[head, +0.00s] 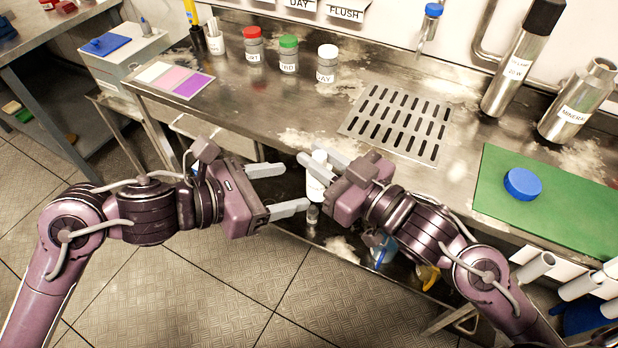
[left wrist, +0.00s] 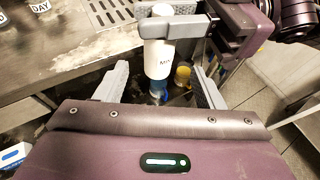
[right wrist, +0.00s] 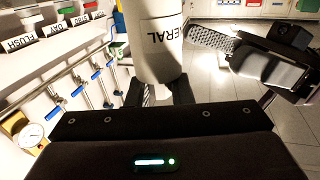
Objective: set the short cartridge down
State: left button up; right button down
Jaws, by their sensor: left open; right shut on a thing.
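The short cartridge (head: 316,185) is a white cylinder with dark lettering, held roughly upright in front of the bench edge. My right gripper (head: 312,154) is shut on its upper part. The cartridge (right wrist: 158,45) fills the top middle of the right wrist view, its label partly readable as "ERAL". My left gripper (head: 296,187) is open, its fingertips close to the cartridge's lower part. In the left wrist view the cartridge (left wrist: 159,60) appears between the two open fingers, with gaps to either side. The cartridge's far side is hidden.
The steel bench (head: 300,110) has a slotted drain (head: 398,122) and a green mat (head: 560,215) with a blue cap (head: 522,184). Three lidded jars (head: 289,58) stand at the back left. Two steel housings (head: 578,102) (head: 520,65) stand at the right. The bench front is clear.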

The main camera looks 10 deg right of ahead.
aim_at(309, 182)
pick_arm(q)
jog(key=x, duration=0.7)
jog(key=shift+w+d+f, duration=0.1)
jog(key=shift+d+f, duration=0.1)
jog(key=shift+d, duration=0.15)
jog(key=c, duration=0.9)
jog(key=shift+c, duration=1.2)
pick_arm(e)
jog(key=c, duration=1.7)
grip_release()
jog(key=o, duration=0.5)
